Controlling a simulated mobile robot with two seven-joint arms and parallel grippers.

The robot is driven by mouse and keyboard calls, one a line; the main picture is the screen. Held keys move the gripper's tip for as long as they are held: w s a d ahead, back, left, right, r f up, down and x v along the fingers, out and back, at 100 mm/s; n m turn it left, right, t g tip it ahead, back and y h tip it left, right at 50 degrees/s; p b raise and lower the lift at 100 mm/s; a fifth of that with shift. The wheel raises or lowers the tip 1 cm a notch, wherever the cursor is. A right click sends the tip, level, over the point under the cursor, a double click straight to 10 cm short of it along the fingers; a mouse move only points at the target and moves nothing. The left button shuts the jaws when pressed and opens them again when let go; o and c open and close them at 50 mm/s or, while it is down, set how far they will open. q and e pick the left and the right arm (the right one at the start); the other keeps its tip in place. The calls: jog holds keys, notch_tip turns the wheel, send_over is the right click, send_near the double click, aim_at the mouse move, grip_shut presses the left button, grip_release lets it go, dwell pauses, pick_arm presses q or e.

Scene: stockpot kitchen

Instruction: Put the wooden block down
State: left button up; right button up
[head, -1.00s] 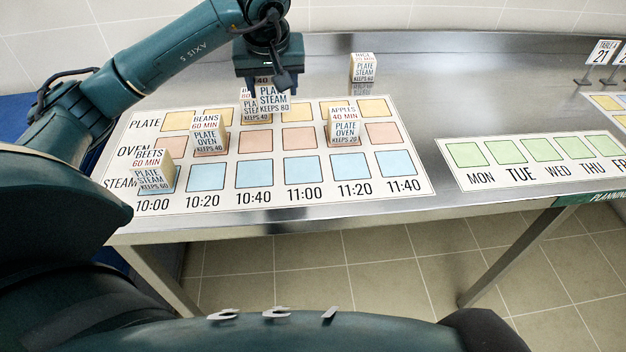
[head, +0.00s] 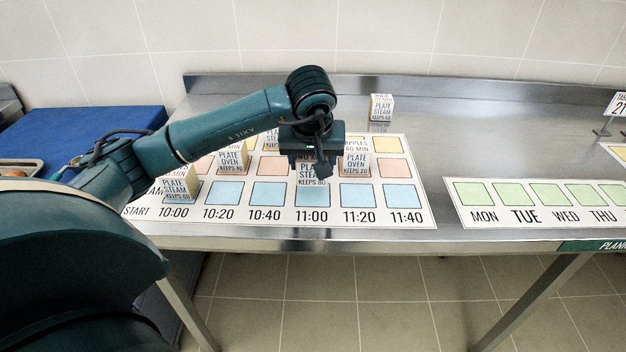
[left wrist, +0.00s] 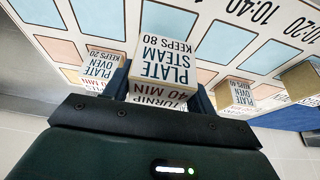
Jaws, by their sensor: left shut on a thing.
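My left gripper (head: 312,158) is shut on a wooden block (head: 312,175) whose faces read "40 MIN" and "PLATE STEAM KEEPS 80". In the left wrist view the block (left wrist: 165,50) sits between the fingers, and its top label looks like "TURNIP". The block is over the 11:00 column of the planning chart (head: 428,205), at the upper part of the blue STEAM square (head: 312,197). I cannot tell whether its underside touches the chart. My right gripper is not in view.
The apples block (head: 355,163) stands close to the right of the held block. The beans block (head: 232,159) and beets block (head: 180,184) stand to the left. The rice block (head: 381,107) stands behind the chart. Blue squares at 11:20 and 11:40 are empty.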

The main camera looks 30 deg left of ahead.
aim_at(313, 179)
pick_arm(q)
notch_tip(313, 179, down, 4)
jog(key=shift+f, duration=0.2)
jog(key=shift+f, duration=0.2)
jog(key=o, duration=1.1)
jog(key=shift+c, duration=0.2)
